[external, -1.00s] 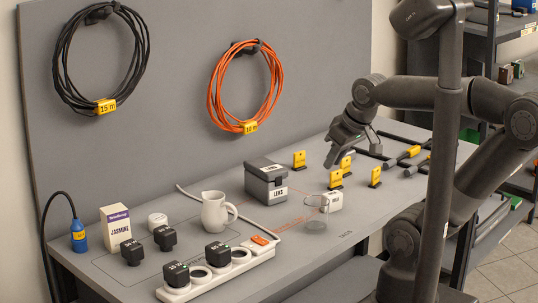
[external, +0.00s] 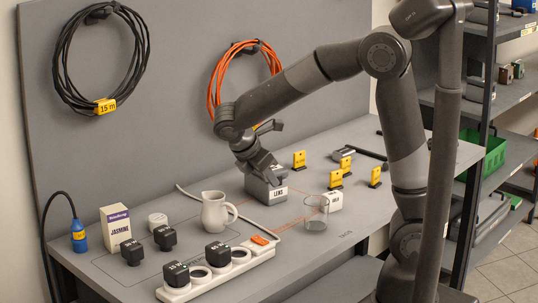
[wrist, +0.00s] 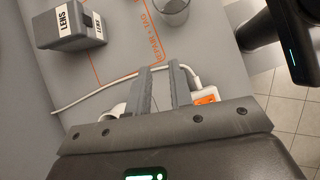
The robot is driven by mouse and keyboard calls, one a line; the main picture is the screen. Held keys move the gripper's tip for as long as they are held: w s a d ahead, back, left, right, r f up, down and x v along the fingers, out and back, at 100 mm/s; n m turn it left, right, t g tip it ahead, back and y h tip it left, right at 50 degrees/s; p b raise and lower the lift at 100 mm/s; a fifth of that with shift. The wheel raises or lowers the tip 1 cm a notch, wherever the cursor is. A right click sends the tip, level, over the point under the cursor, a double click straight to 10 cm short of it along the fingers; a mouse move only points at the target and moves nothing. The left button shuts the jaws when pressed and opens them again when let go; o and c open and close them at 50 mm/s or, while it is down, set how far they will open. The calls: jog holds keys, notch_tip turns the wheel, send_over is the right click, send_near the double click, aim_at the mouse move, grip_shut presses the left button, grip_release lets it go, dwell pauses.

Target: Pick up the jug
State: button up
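The white jug (external: 215,212) stands upright on the grey table, its handle toward the right in the external view. My gripper (external: 268,170) is above the table, up and to the right of the jug in the picture, overlapping the top of the grey LENS box (external: 266,190). In the wrist view my gripper (wrist: 161,72) shows two separated fingers with nothing held between them. A white piece, apparently the jug (wrist: 118,110), shows beside the left finger, mostly hidden by the gripper.
A white power strip (external: 200,284) with black plugs lies before the jug. A white cable runs behind the jug.

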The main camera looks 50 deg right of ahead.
aim_at(220, 214)
jog(key=w+a+f+n+t+h, duration=0.1)
jog(key=w+a+f+n+h, duration=0.25)
jog(key=a+n, duration=0.2)
jog(key=w+a+f+n+t+h, duration=0.2)
jog(key=w+a+f+n+h, duration=0.15)
jog(key=a, duration=0.25)
jog(key=shift+n, duration=0.5)
jog(key=x, duration=0.7)
jog(key=f+x, duration=0.1)
jog(key=x, duration=0.2)
jog(key=shift+s+d+f, duration=0.1)
jog(key=shift+f, duration=0.1)
jog(key=shift+c, duration=0.4)
grip_shut()
